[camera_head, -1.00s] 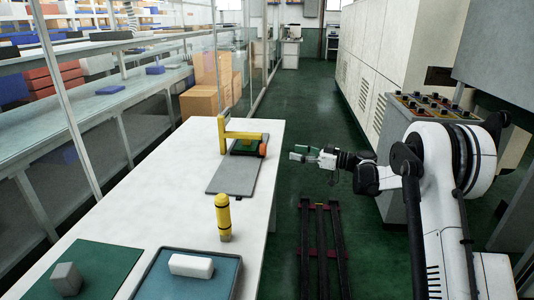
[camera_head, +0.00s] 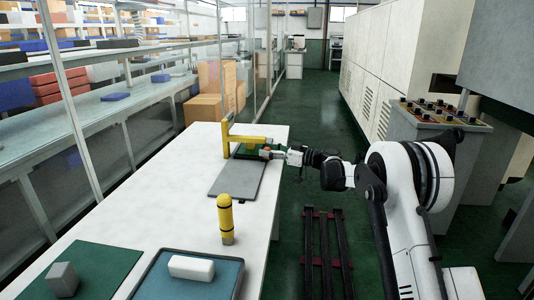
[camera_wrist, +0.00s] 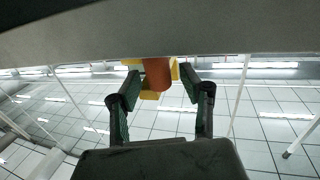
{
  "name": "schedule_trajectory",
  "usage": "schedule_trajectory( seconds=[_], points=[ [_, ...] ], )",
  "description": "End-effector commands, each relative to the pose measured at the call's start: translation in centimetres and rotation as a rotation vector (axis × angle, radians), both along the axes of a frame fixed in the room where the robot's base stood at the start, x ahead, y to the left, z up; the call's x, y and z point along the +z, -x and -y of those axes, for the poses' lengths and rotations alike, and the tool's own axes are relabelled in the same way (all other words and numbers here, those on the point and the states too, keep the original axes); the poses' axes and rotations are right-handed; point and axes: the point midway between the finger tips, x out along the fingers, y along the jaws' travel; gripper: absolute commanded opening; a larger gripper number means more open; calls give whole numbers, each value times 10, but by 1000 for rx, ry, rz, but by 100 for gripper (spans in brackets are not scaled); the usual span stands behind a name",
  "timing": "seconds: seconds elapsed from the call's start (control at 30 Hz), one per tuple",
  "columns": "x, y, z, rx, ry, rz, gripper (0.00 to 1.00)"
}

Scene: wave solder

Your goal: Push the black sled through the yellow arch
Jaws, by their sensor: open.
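The yellow arch (camera_head: 227,140) stands at the far end of the white table, its bar reaching right across a grey plate (camera_head: 236,181). A small dark block with green on it (camera_head: 241,154), probably the black sled, sits by the arch; its outline is unclear. An orange-red round piece (camera_head: 265,152) is at its right side. My gripper (camera_head: 279,154) is at the table's right edge, close to that piece. In the wrist view my gripper (camera_wrist: 160,76) is open, with the orange-red piece (camera_wrist: 157,74) between its fingertips and yellow behind it. I cannot tell whether they touch.
A yellow bottle-like post with black bands (camera_head: 225,218) stands on the table. Nearer are a blue tray (camera_head: 226,291) with a white block (camera_head: 191,267) and a green mat (camera_head: 112,262) with a grey block (camera_head: 62,279). A dark rack (camera_head: 325,240) lies on the floor.

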Motion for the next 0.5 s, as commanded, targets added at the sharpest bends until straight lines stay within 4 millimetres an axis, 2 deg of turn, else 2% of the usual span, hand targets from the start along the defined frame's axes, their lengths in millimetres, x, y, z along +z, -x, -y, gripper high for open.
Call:
schedule_trajectory(
  seconds=[0.37,0.5],
  points=[
    [0,-2,-5,0,0,0,40],
    [0,-2,-5,0,0,0,23]
  ],
)
